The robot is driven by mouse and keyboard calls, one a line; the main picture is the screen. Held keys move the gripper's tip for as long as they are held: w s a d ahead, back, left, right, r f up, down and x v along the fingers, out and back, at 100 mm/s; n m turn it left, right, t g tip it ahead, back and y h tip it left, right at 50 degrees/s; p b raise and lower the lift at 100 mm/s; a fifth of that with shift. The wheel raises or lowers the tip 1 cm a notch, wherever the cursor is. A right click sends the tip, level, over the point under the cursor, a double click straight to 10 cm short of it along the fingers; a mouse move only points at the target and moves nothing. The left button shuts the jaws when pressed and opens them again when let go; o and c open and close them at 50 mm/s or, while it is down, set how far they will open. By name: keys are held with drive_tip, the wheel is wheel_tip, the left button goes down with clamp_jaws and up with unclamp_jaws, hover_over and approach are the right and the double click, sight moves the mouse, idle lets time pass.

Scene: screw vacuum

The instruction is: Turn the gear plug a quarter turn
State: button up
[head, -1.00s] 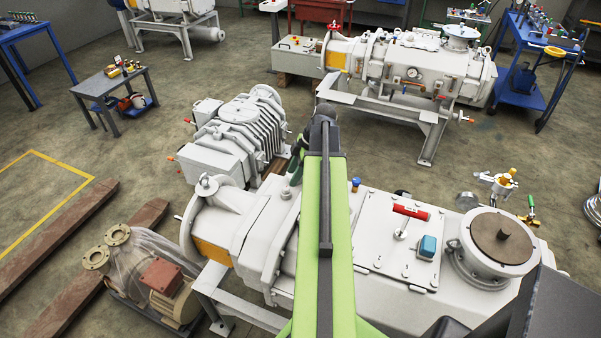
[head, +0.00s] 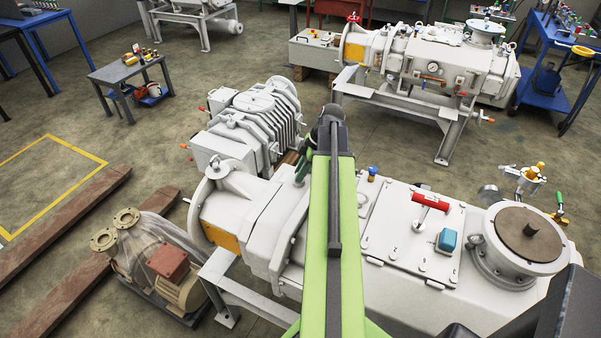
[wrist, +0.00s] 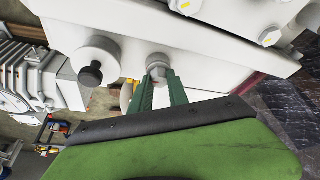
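The gear plug (wrist: 157,66) is a small grey plug in a round boss on the pale machine housing, in the wrist view. My gripper (wrist: 161,78) points at it, with its two green fingers apart and their tips near the plug's two sides. Whether the tips touch the plug I cannot tell. In the head view my gripper (head: 303,165) shows only partly, left of the end of my green arm, over the near pump (head: 400,275). The arm hides the plug there.
A round flange with a dark knob (wrist: 91,74) sits just left of the plug in the wrist view. In the head view, a ribbed grey unit (head: 250,125) stands behind the near pump. A second pump (head: 425,65) stands farther back. Floor is open between them and the grey table (head: 130,68).

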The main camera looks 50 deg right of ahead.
clamp_jaws()
drive_tip(key=shift+w+d+n+g, duration=0.15)
drive_tip(key=shift+n+g, duration=0.15)
drive_tip(key=shift+n, duration=0.8)
drive_tip(key=shift+n+g+y, duration=0.4)
drive_tip(key=shift+n+y, duration=0.2)
drive_tip(key=shift+n, duration=0.6)
drive_tip(key=n+g, duration=0.1)
drive_tip(key=n, duration=0.2)
drive_tip(key=shift+n+g, duration=0.3)
drive_tip(key=shift+n, duration=0.1)
drive_tip(key=shift+s+a+f+n, duration=0.1)
drive_tip(key=shift+s+a+n, duration=0.15)
drive_tip(key=shift+n, duration=0.45)
drive_tip(key=o, duration=0.9)
unclamp_jaws()
drive_tip(key=shift+s, duration=0.1)
drive_tip(key=shift+c, duration=0.2)
drive_tip(key=shift+w, duration=0.2)
